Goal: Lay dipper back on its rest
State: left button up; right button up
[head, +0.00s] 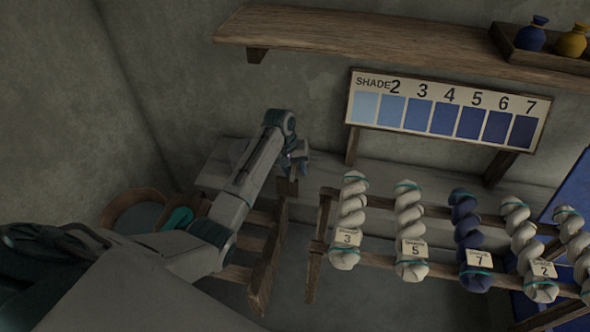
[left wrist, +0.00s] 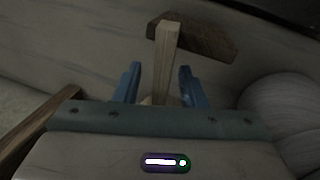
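My left gripper (head: 296,163) is at the back, above a brown wooden block (head: 287,187) at the end of a low frame. In the left wrist view its two blue fingers (left wrist: 160,88) stand apart on either side of a pale square wooden bar, which looks like the dipper's handle (left wrist: 164,65). Gaps show between the bar and both fingers. A dark wooden block (left wrist: 200,40) lies behind the bar's far end; I cannot tell whether it is the rest or part of the dipper. The dipper's other end is hidden. My right gripper is out of view.
A rack holds several twisted yarn skeins (head: 411,230) with number tags, right of my arm. A shade board (head: 445,110) stands behind it. A round wooden tub (head: 130,209) is at the left, partly behind my arm. A shelf (head: 370,33) runs above.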

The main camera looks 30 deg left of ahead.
pick_arm(q)
jog(key=b+v, duration=0.1)
jog(key=v, duration=0.9)
jog(key=shift+r, duration=0.35)
